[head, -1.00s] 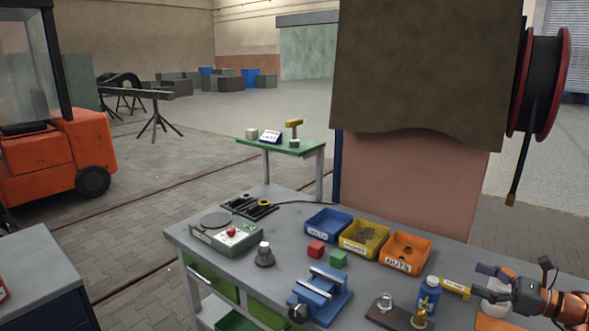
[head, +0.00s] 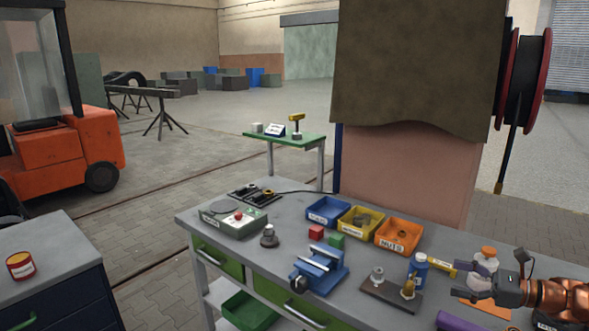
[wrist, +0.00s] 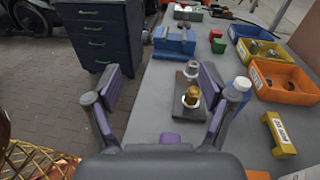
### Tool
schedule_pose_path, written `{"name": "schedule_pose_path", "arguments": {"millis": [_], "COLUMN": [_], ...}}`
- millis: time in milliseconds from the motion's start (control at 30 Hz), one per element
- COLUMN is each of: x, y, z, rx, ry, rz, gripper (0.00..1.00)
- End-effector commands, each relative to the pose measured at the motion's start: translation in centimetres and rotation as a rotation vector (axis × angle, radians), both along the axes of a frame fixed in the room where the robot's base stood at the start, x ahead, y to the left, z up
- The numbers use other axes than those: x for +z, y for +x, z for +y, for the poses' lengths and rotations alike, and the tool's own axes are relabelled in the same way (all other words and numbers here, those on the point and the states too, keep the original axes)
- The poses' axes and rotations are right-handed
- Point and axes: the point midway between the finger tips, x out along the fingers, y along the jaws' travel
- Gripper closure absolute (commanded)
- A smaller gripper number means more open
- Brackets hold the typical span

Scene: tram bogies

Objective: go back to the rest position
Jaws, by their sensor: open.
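My gripper (head: 466,309) is at the lower right of the head view, over the right part of the workbench (head: 405,257). In the wrist view its two purple-padded fingers (wrist: 162,90) are spread wide with nothing held between them. Between and beyond the fingers stand a dark board (wrist: 186,108) with a brass-coloured fitting (wrist: 192,97) and a blue vise (wrist: 175,42). A purple piece (wrist: 170,138) shows low between the fingers; I cannot tell what it is.
A blue bottle (head: 417,271), a yellow labelled block (head: 441,265) and an orange-capped white jar (head: 485,265) stand close to my gripper. Blue, yellow and orange bins (head: 398,248) line the back. A dark drawer cabinet (head: 65,293) stands left, with open floor between.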

Motion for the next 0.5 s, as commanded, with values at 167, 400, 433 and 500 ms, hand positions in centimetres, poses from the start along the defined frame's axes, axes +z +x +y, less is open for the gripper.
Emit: {"name": "schedule_pose_path", "arguments": {"millis": [167,400,433,500], "x": [0.4,0.4,0.4,0.2], "y": [-0.3,-2.6,-3.1,-4.3], "z": [4.5,13.1,14.2,16.6], "rx": [0.097,0.307,0.338,0.408], "ry": [-0.077,-0.251,-0.277,-0.336], "rz": [-0.017,-0.061,-0.069,-0.088], "gripper": [0.18,0.18,0.18,0.18]}}
